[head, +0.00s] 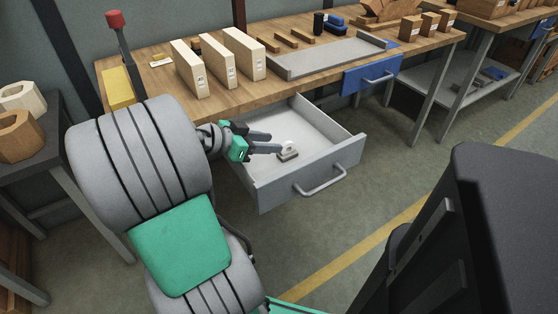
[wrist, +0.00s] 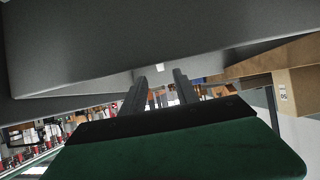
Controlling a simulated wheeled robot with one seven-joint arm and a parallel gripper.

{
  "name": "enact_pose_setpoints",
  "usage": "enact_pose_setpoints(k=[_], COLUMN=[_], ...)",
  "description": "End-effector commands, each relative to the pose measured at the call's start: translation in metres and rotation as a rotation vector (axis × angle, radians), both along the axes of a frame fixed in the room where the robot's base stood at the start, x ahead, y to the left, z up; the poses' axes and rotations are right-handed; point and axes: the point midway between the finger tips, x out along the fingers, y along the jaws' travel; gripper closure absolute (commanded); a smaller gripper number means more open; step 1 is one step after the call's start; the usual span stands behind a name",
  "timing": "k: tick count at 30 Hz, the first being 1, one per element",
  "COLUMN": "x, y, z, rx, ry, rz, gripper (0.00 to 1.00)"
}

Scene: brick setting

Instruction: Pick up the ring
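A small ring-like object (head: 288,151), pale on top with a grey-brown base, lies in the open grey drawer (head: 311,173). It is the likely ring, but it is too small to be sure of its shape. My gripper (head: 276,143) reaches over the drawer from the left, with its fingertips close to the object; I cannot tell if they touch it. In the wrist view, my gripper's two dark fingers (wrist: 160,77) stand apart with a gap between them. A small whitish patch shows beyond the tips, and I cannot tell what it is.
The wooden workbench (head: 150,82) above the drawer holds upright pale blocks (head: 213,63), a grey tray (head: 325,62) and a red-topped tool (head: 117,43). A dark side table (head: 40,140) with wooden nuts stands left.

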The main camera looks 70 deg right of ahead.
Motion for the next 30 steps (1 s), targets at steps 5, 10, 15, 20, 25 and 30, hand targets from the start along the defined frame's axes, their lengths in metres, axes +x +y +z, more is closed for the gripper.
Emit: enact_pose_setpoints(k=[5, 10, 15, 20, 25, 30], x=[-0.011, -0.025, -0.040, -0.042, -0.042, -0.042], y=[-0.011, -0.027, -0.046, -0.051, -0.050, -0.050], z=[-0.014, -0.029, -0.043, -0.045, -0.045, -0.045], rx=[0.001, 0.001, 0.001, 0.000, 0.001, 0.001], ry=[0.001, 0.001, 0.000, -0.001, 0.000, 0.000], rz=[-0.004, -0.005, -0.003, 0.003, 0.004, 0.004], gripper=[0.64, 0.64, 0.64, 0.64, 0.68, 0.82])
